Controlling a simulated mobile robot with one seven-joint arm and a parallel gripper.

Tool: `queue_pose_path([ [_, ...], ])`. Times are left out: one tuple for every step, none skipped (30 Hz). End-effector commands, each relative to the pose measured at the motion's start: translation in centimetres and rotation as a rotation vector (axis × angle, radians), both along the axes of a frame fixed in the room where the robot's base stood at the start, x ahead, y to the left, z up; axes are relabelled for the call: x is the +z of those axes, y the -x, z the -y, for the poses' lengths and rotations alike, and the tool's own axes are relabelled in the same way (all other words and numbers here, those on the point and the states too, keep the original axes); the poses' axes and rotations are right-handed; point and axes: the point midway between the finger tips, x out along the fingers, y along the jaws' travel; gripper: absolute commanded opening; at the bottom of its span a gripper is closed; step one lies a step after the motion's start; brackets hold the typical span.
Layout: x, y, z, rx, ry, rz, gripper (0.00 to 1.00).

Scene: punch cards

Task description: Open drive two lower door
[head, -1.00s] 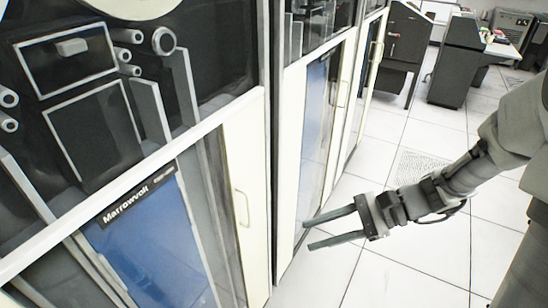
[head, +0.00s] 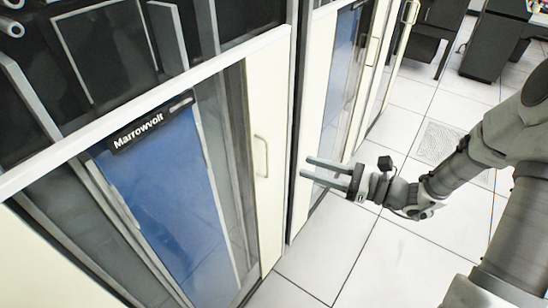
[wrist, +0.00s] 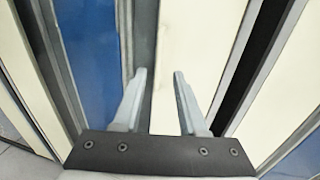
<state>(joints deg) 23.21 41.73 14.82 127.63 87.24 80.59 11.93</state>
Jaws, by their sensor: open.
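The near cabinet's lower door (head: 263,200) has a cream frame, a dark glass pane over a blue panel, and a cream bar handle (head: 262,157); it looks shut. The neighbouring cabinet's lower door (head: 316,100) also looks shut, with its own handle (head: 372,50) at its far side. I cannot tell which is drive two.
A Marrowvolt label (head: 151,124) sits atop the near door's window. Another handle (head: 410,12) shows farther along the row. Dark desks (head: 500,45) stand at the back right. The white tiled floor (head: 390,240) before the cabinets is clear.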

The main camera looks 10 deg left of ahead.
Motion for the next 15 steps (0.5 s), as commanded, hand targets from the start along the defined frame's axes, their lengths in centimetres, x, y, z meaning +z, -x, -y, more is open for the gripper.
queue_pose_path([
  [-0.2,-0.1,-1.3,0.006,-0.001,0.001,0.41],
  [-0.1,-0.2,-1.9,0.005,-0.001,0.0,0.41],
  [-0.2,-0.4,-2.8,0.006,0.0,0.001,0.41],
  [-0.2,-0.6,-3.4,0.005,0.0,0.001,0.41],
  [-0.2,-0.7,-4.1,0.005,-0.001,0.001,0.41],
  [-0.2,-0.8,-4.9,0.006,0.0,0.001,0.41],
  [-0.2,-1.0,-5.5,0.005,0.0,0.001,0.41],
  [-0.2,-1.1,-6.0,0.005,0.0,0.002,0.41],
  [-0.1,-1.2,-6.7,0.004,0.0,0.002,0.41],
  [-0.1,-1.3,-7.2,0.004,0.0,0.002,0.41],
  [-0.1,-1.4,-7.7,0.004,0.0,0.002,0.41],
  [-0.1,-1.6,-8.2,0.003,0.0,0.002,0.41],
  [-0.1,-1.6,-8.5,0.003,0.0,0.002,0.41],
  [-0.1,-1.7,-8.9,0.003,0.0,0.002,0.41],
  [-0.1,-1.8,-9.2,0.002,0.001,0.001,0.41],
])
